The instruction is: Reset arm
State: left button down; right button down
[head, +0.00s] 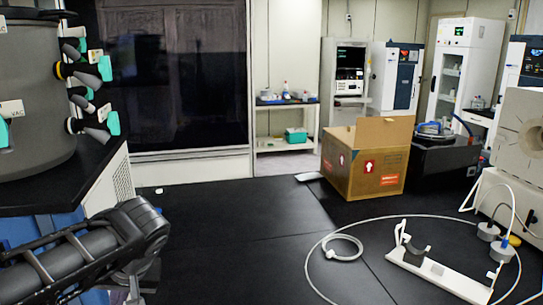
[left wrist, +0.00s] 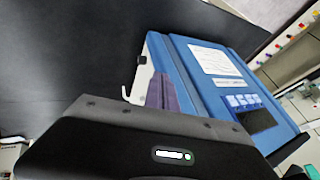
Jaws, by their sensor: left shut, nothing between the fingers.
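My left arm (head: 75,260) comes in from the lower left of the head view, bent at a dark wrist joint beside the freeze dryer. My left gripper (head: 132,292) hangs below that joint at the bottom edge and is only partly seen. In the left wrist view its fingers (left wrist: 160,93) are together and empty, in front of the blue freeze dryer body (left wrist: 210,75) with its labels and dark panel. The freeze dryer's grey chamber (head: 35,95) carries several valves with teal knobs. My right gripper is not in view.
The black bench top (head: 230,230) is largely clear in the middle. An open cardboard box (head: 365,165) stands at its back. A white ring (head: 343,248), a white stand (head: 435,275) and a looped cable lie at the right. A white instrument (head: 520,150) stands at the right edge.

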pick_arm(q)
jog(key=d+f+m+g+h, duration=0.1)
jog(key=d+f+h, duration=0.1)
jog(key=d+f, duration=0.5)
jog(key=d+f+m+h, duration=0.2)
jog(key=d+f, duration=0.2)
jog(key=f, duration=0.7)
jog(key=d+f+m+g+h, duration=0.1)
jog(key=d+f+h, duration=0.3)
jog(key=f, duration=0.5)
jog(key=s+d+f+h, duration=0.1)
jog(key=s+d+f, duration=0.4)
jog(key=s+f, duration=0.3)
jog(key=s+d+f+n, duration=0.1)
jog(key=s+d+f, duration=0.4)
jog(key=s+f, duration=0.4)
notch_tip(320, 180, down, 3)
jog(key=shift+d+f+n+g+h, duration=0.2)
jog(key=shift+d+n+g+h, duration=0.1)
jog(key=shift+h, duration=0.1)
